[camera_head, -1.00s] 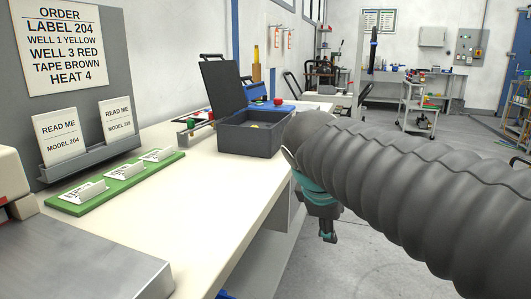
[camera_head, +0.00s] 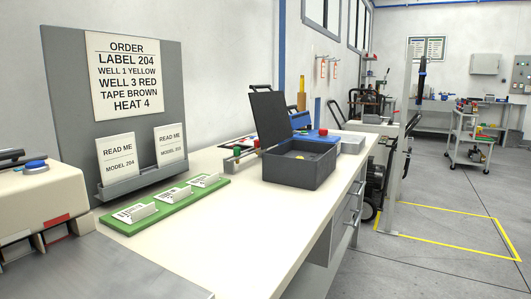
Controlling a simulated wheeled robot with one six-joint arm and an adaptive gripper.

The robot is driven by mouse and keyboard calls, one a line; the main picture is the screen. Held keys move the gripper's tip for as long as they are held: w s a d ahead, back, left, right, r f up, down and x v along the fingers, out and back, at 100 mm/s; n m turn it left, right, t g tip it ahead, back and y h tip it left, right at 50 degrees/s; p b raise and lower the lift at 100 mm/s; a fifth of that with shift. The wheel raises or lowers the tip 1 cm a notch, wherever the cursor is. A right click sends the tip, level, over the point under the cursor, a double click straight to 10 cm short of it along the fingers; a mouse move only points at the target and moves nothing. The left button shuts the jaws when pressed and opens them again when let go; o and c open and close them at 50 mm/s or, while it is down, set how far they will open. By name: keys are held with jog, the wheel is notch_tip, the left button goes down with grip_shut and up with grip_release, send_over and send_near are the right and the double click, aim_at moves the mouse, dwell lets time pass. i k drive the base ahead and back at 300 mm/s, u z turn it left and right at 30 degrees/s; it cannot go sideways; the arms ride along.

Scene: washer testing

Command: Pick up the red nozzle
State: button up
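I cannot tell for sure which thing is the red nozzle. A small red piece (camera_head: 256,143) shows at the back end of a low rack (camera_head: 245,158), left of the open dark grey case (camera_head: 297,172) on the bench. A red round knob (camera_head: 323,132) shows behind the case, by a blue device (camera_head: 300,122). A small yellow spot (camera_head: 300,157) shows inside the case; the rest of its inside is mostly hidden. My gripper and arm are not in view.
The cream bench (camera_head: 262,222) has free room in front of the case. A green strip with white label cards (camera_head: 120,228) lies along the left. An order board (camera_head: 70,110) stands behind it. A yellow floor outline (camera_head: 450,243) is at the right.

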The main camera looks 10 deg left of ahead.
aim_at(257, 145)
jog(key=z, duration=0.95)
jog(key=k, duration=1.2)
jog(key=z, duration=1)
jog(key=i, duration=0.95)
jog(key=u, duration=0.5)
jog(key=i, duration=2.05)
jog(key=u, duration=1.25)
jog(key=i, duration=1.2)
jog(key=u, duration=1.2)
